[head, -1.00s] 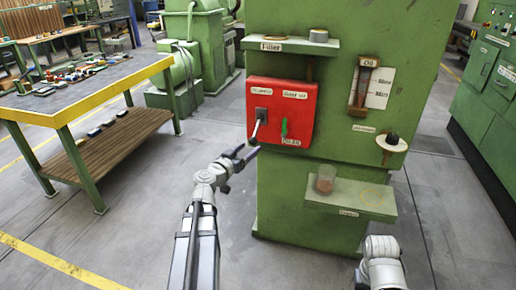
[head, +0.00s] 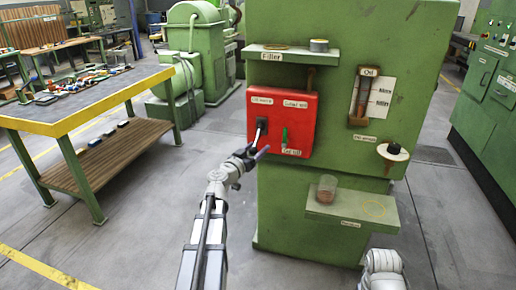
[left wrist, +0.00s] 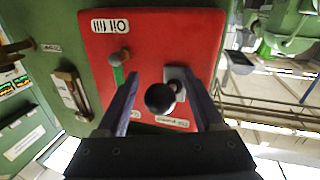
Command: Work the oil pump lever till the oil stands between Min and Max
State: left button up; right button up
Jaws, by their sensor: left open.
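The pump lever (head: 258,134) hangs from a grey plate at the left of the red panel (head: 302,104). In the left wrist view its round black knob (left wrist: 160,97) lies between the fingers of my left gripper (left wrist: 162,84), with gaps at both sides. In the head view my left gripper (head: 257,157) is open just below the red panel, at the lever's lower end. The oil gauge (head: 360,97) has a glass tube beside a white plate with two marks. I cannot read the oil level clearly. My right gripper is out of view.
A green handle (head: 285,138) sits right of the lever on the panel; it also shows in the left wrist view (left wrist: 118,74). A workbench (head: 90,103) stands at the left. Floor between is clear.

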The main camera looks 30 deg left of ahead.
pick_arm(q)
jog(key=shift+w, duration=0.45)
grip_shut()
dwell(1.1)
